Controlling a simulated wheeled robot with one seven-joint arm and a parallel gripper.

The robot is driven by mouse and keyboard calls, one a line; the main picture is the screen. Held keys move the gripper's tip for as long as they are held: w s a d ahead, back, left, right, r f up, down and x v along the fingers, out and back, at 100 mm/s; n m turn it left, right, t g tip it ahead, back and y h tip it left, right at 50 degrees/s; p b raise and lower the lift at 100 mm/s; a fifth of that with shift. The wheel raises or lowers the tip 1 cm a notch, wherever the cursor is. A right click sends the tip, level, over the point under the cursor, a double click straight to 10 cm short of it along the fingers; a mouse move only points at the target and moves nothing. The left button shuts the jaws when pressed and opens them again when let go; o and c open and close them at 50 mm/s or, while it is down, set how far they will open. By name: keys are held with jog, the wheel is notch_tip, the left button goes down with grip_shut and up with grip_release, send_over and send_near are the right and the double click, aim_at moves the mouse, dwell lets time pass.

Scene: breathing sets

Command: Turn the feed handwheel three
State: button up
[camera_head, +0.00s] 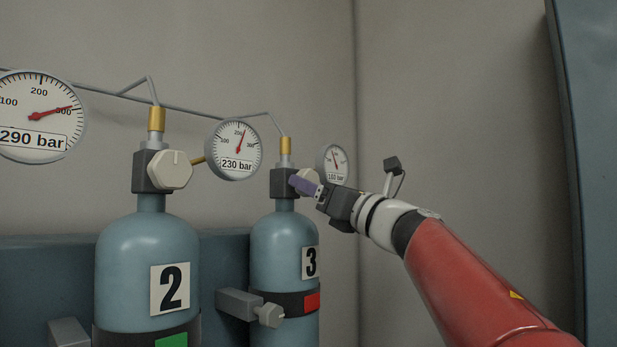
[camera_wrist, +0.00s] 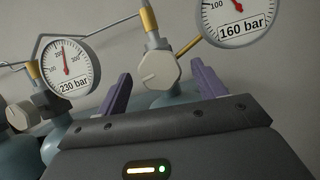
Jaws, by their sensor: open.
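Cylinder 3 (camera_head: 285,250) is blue-grey with a dark valve block (camera_head: 284,184) on top. Its cream handwheel (camera_head: 311,176) is mostly hidden behind my gripper in the head view. In the wrist view this faceted handwheel (camera_wrist: 160,69) shows clearly, with a thin line marked on its face. My gripper (camera_head: 297,184) is open, with purple fingers, at the right of the valve block. In the wrist view the fingers stand left and right of the handwheel, with visible gaps. I cannot tell whether the fingertips reach past its face.
Cylinder 2 (camera_head: 148,265) stands at the left with its own cream handwheel (camera_head: 170,170). Gauges read 290 bar (camera_head: 38,115), 230 bar (camera_head: 234,150) and 160 bar (camera_wrist: 238,20). A bracket with a clamp knob (camera_head: 270,314) juts out low on cylinder 3. Thin pipes run above.

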jog(key=shift+p+x, duration=0.3)
jog(key=shift+x, duration=1.1)
jog(key=c, duration=1)
jog(key=shift+o, duration=0.2)
jog(key=shift+m, duration=0.3)
